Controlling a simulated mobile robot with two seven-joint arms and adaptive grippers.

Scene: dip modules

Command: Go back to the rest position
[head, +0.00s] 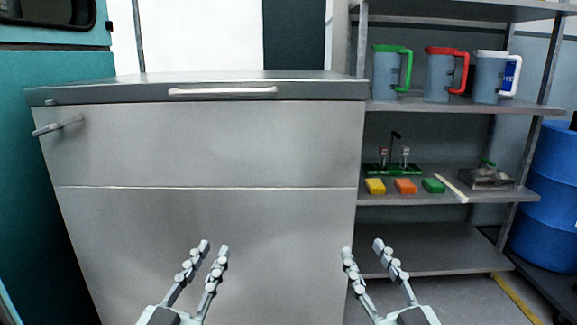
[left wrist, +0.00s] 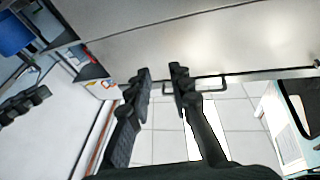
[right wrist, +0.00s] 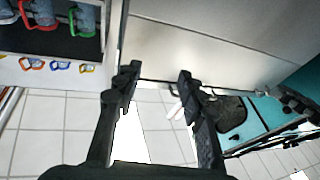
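My left gripper (head: 214,248) is raised in front of the grey metal cabinet in the head view. Its two fingers stand a little apart with nothing between them. It also shows in the left wrist view (left wrist: 161,75), with a narrow gap between the fingertips. My right gripper (head: 362,248) is at a similar height to the right, in front of the cabinet's right edge. Its fingers are apart and empty, which the right wrist view (right wrist: 158,78) also shows. Both grippers are clear of any object.
A grey metal cabinet (head: 205,145) stands ahead. To its right, a shelf unit (head: 440,262) holds three jugs (head: 438,78), and a green rack (head: 392,169) with yellow (head: 375,186), orange (head: 405,186) and green (head: 433,185) blocks. A blue barrel (head: 548,190) stands far right.

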